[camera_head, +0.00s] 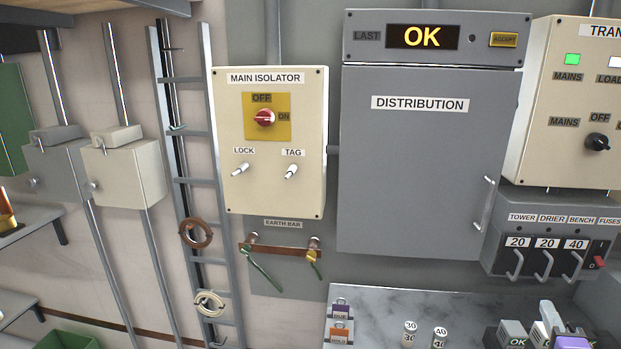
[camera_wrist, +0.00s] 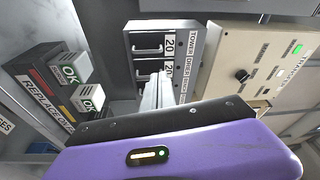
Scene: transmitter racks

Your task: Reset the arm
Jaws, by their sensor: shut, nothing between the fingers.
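My gripper (camera_wrist: 160,80) shows in the wrist view with its purple body across the bottom and its grey fingers together, nothing between them. The fingers point toward the grey fuse panel (camera_wrist: 150,48), apart from it as far as I can tell. In the head view part of my purple gripper body (camera_head: 572,342) shows at the bottom right edge, over the bench and below the fuse panel (camera_head: 545,262). Most of the arm is out of view.
Small blocks marked OK (camera_wrist: 70,72) sit by a REPLACE label. The main isolator (camera_head: 270,190), distribution cabinet (camera_head: 420,170) and transmitter panel (camera_head: 565,100) line the wall.

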